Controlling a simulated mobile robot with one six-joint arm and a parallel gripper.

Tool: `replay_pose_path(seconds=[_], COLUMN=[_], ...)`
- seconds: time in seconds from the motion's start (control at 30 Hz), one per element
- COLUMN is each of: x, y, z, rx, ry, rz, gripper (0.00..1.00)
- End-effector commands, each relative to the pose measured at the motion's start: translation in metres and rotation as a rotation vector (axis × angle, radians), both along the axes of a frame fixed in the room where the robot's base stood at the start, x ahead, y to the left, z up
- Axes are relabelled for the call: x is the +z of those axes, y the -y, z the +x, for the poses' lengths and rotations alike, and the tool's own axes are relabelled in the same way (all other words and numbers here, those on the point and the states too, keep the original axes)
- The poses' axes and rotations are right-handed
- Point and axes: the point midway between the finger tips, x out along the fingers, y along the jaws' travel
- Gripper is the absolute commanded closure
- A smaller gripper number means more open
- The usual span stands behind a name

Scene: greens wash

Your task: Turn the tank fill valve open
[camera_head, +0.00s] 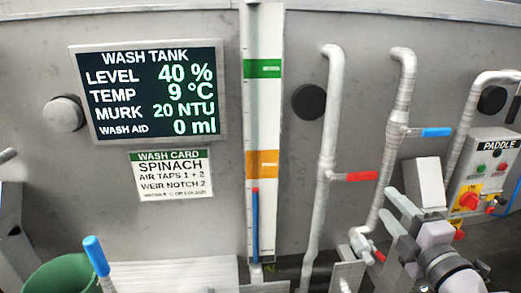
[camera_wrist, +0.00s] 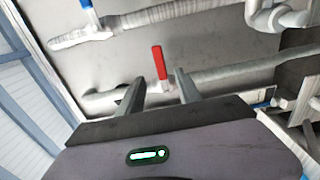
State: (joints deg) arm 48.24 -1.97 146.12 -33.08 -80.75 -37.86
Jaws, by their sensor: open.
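A red valve lever (camera_head: 355,176) sticks out sideways from a vertical grey pipe (camera_head: 328,130), across the pipe's line. A blue lever (camera_head: 437,132) sits crosswise on the pipe to its right. No label naming the fill valve is readable. My gripper (camera_head: 388,205) is open and empty at the lower right, below and right of the red lever. In the wrist view my gripper (camera_wrist: 157,80) has the red lever (camera_wrist: 159,62) lying between its two fingers in the picture; contact cannot be told. The blue lever (camera_wrist: 87,10) shows at the upper left there.
The wash tank display (camera_head: 150,90) reads level 40 %. A level gauge (camera_head: 263,120) stands beside it. A paddle control box (camera_head: 487,165) is at the right.

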Motion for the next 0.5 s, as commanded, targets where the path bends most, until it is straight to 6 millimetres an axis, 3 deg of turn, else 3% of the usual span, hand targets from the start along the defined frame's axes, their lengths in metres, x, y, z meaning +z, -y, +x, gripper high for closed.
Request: replay_pose_path(seconds=[0.03, 0.3, 0.5], x=[0.013, 0.000, 0.000], y=[-0.002, -0.005, -0.005], z=[0.008, 0.083, 0.117], rx=[0.003, -0.001, -0.004], ry=[-0.007, -0.004, -0.004], rz=[0.008, -0.002, -0.002], gripper=[0.58, 0.58, 0.58])
